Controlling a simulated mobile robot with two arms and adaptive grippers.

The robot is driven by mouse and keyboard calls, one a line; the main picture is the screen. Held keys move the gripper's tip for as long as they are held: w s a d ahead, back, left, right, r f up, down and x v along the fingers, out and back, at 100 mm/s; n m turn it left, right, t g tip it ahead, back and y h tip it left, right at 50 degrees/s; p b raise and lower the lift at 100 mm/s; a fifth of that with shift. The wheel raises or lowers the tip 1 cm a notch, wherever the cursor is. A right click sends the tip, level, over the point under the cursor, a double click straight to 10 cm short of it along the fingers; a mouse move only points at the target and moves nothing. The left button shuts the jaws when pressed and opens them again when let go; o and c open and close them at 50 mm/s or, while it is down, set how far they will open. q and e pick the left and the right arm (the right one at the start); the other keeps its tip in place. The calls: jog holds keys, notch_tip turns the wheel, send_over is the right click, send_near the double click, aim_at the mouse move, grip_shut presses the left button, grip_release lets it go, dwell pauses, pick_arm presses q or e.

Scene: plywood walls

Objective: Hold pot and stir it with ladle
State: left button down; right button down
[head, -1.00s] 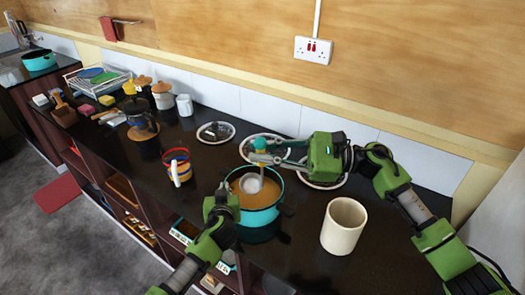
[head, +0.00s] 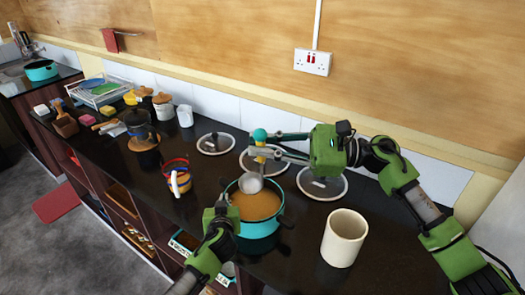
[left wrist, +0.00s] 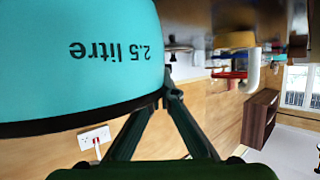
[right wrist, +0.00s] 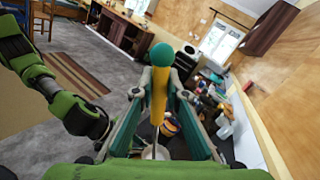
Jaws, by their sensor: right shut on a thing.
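The turquoise pot (head: 258,228) stands on the dark counter, holding orange-brown liquid (head: 257,205). Its side, marked "2.5 litre", fills the upper left of the left wrist view (left wrist: 70,80). My right gripper (head: 268,144) is shut on the ladle's yellow handle (right wrist: 159,95), below its teal ball end (right wrist: 162,54). The ladle's silver bowl (head: 251,183) is at the pot's far rim, partly in the liquid. My left gripper (head: 222,212) is at the pot's left side; its fingertips (left wrist: 168,78) are close together against the pot, and whether they clasp a handle is hidden.
A cream mug (head: 344,238) stands right of the pot. A red-and-blue container (head: 177,175), a cafetière (head: 140,127) and several jars stand to the left. The plywood wall bounds the counter's back.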

pick_arm(q)
jog(key=shift+r, duration=0.1)
jog(key=c, duration=2.2)
grip_release()
jog(key=v, duration=1.2)
jog(key=shift+a, duration=0.1)
